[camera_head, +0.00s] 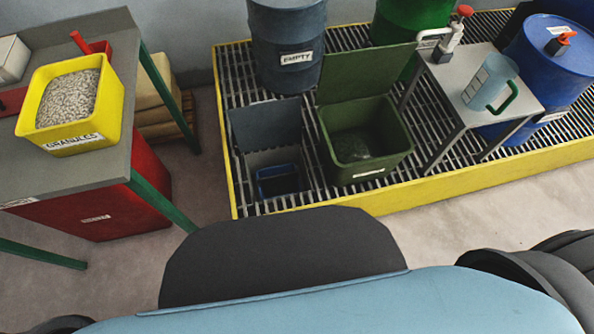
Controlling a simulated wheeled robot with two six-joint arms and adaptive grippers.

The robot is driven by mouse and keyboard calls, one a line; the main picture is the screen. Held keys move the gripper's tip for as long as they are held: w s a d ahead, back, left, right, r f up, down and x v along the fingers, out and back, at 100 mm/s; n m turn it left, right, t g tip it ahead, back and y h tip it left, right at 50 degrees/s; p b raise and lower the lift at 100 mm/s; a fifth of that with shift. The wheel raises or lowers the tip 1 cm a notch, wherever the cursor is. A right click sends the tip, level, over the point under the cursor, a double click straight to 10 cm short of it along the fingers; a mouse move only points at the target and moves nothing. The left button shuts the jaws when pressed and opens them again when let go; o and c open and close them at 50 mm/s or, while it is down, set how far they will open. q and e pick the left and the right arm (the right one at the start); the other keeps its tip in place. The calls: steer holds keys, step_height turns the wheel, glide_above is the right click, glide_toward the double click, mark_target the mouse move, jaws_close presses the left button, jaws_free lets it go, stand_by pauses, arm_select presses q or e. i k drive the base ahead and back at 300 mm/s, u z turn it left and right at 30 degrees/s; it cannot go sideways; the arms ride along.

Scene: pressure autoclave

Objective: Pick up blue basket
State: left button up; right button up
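A small blue basket (278,171) sits low inside an open grey-blue bin (266,125) in the middle of the view. Only its upper rim and dark inside show; its lower part is hidden by the bin. The bin's lid stands up at its back. Neither of my grippers is in view. Dark parts of my own body show at the bottom and lower right.
The bin stands on a grated platform with a yellow edge (420,183). A green open bin (367,145) is beside it, with a small table (490,90) farther right. Drums stand behind. A left table (110,150) holds a yellow granules box (72,105).

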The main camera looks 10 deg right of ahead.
mark_target(277, 181)
steer(key=z, duration=0.5)
steer(key=k, duration=0.65)
steer(key=z, duration=0.8)
steer(key=i, duration=1.5)
steer(key=u, duration=0.85)
